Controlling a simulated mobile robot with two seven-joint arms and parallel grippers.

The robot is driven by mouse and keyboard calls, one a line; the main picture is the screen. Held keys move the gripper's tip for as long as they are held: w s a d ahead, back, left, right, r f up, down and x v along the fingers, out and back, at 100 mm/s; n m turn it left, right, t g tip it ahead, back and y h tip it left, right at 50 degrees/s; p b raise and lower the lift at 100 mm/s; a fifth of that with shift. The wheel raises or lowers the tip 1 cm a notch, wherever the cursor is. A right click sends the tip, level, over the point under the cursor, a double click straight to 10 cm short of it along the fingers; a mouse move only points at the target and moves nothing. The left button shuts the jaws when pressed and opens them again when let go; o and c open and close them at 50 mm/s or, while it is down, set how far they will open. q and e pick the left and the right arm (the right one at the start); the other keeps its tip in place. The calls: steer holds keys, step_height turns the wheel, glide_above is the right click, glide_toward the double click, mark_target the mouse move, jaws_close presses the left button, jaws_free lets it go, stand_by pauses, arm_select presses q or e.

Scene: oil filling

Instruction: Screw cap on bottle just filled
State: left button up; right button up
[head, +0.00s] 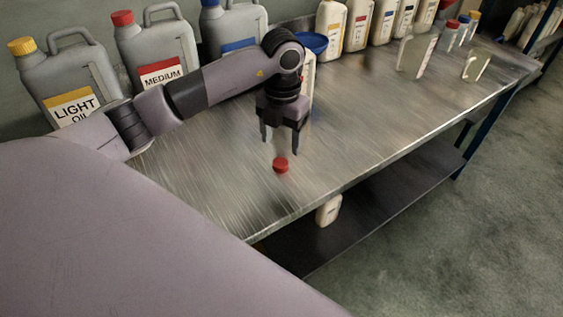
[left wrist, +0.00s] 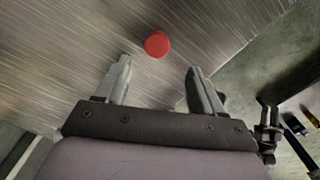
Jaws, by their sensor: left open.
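A small red cap (head: 281,165) lies on the metal table. It also shows in the left wrist view (left wrist: 157,44), ahead of the fingertips. My left gripper (head: 281,146) is open and empty, pointing down just above and behind the cap. Its fingers (left wrist: 159,66) are spread apart in the left wrist view. A pale bottle (head: 308,75) stands behind the gripper, partly hidden by my left arm, with a blue funnel (head: 313,43) at its top. I cannot tell which bottle was just filled. My right gripper is not in view.
Large grey jugs, LIGHT OIL (head: 72,80) and MEDIUM (head: 160,45) among them, line the table's back. Several white bottles (head: 357,25) stand farther right. A clear container (head: 416,55) stands on the right part. The table (head: 350,125) is bare around the cap. A pale bottle (head: 328,210) is below.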

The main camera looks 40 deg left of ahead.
mark_target(280, 164)
arm_select(q)
steer(key=shift+f, duration=0.1)
steer(key=shift+f, duration=0.9)
steer(key=shift+f, duration=0.1)
steer(key=f, duration=0.3)
steer(key=f+p, duration=0.1)
steer(key=f, duration=0.1)
steer(key=shift+s+a, duration=0.1)
steer(key=shift+a, duration=0.15)
steer(key=c, duration=1.1)
